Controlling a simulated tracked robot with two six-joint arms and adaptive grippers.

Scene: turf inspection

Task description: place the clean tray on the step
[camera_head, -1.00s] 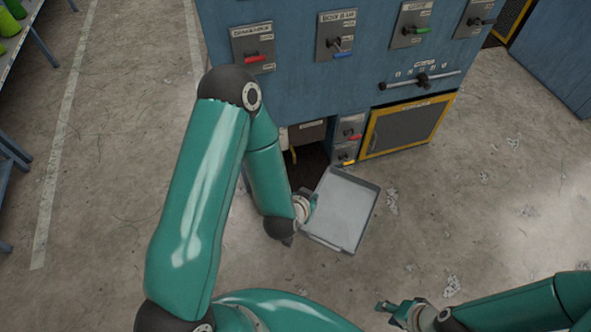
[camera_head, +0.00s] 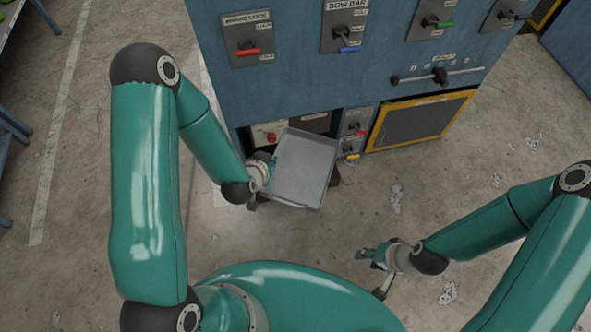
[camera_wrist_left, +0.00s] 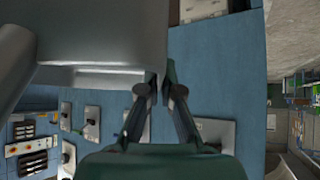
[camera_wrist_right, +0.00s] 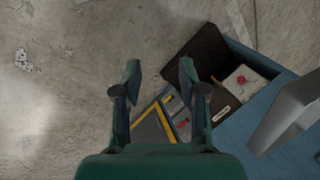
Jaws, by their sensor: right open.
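The clean tray (camera_head: 303,168) is a shallow grey metal tray in front of the lower part of the blue cabinet in the head view. My left gripper (camera_head: 268,170) is at its left edge. In the left wrist view the fingers (camera_wrist_left: 158,92) are closed on the rim of the tray (camera_wrist_left: 95,40). A dark step (camera_head: 335,178) shows only in part beside and behind the tray. It shows more fully in the right wrist view (camera_wrist_right: 190,55). My right gripper (camera_head: 378,262) is open and empty above the floor, with its fingers (camera_wrist_right: 158,85) apart in its own wrist view.
The blue cabinet (camera_head: 290,80) with labelled levers stands behind the tray. A yellow-framed panel (camera_head: 420,120) is at its lower right. An opening with a red knob (camera_head: 271,137) lies behind the tray.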

